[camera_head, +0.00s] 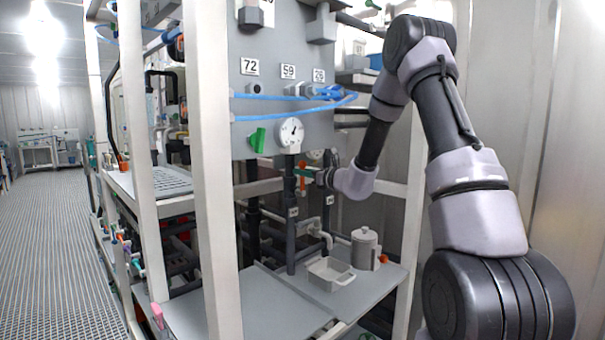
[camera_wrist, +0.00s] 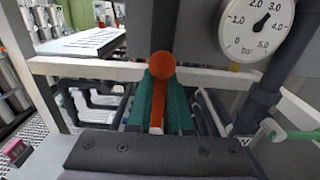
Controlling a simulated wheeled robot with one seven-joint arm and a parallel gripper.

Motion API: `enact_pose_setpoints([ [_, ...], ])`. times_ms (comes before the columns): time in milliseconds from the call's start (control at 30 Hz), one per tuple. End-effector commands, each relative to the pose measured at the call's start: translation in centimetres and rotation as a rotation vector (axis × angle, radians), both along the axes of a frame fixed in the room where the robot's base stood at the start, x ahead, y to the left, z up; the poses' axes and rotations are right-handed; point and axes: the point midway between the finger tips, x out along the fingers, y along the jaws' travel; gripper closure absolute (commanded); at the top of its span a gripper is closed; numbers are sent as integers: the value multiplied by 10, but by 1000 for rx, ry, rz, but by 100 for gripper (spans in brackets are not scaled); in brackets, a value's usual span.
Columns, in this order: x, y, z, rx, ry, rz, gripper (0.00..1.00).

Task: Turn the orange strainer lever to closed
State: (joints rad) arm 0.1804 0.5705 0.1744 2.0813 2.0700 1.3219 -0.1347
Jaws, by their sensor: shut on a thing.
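The orange strainer lever (camera_wrist: 161,66) shows in the wrist view with its round end up and its flat bar running down between the teal fingers of my gripper (camera_wrist: 158,105). The gripper is shut on the lever. In the head view the orange lever (camera_head: 301,181) is a small patch at the dark vertical pipe, beside my gripper (camera_head: 311,173). The valve body under the lever is hidden by my gripper, so I cannot tell the lever's exact setting.
A pressure gauge (camera_wrist: 257,24) hangs close on the right in the wrist view. A green handle (camera_head: 257,139) is on the panel above left. A white tray (camera_head: 330,273) and a lidded grey jug (camera_head: 365,248) stand on the shelf below. A white frame post (camera_head: 213,170) stands left.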

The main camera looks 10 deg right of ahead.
Motion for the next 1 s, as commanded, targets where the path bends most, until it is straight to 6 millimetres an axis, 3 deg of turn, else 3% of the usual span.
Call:
enact_pose_setpoints([
  [1000,3,-7,-1,65,45,-3,100],
])
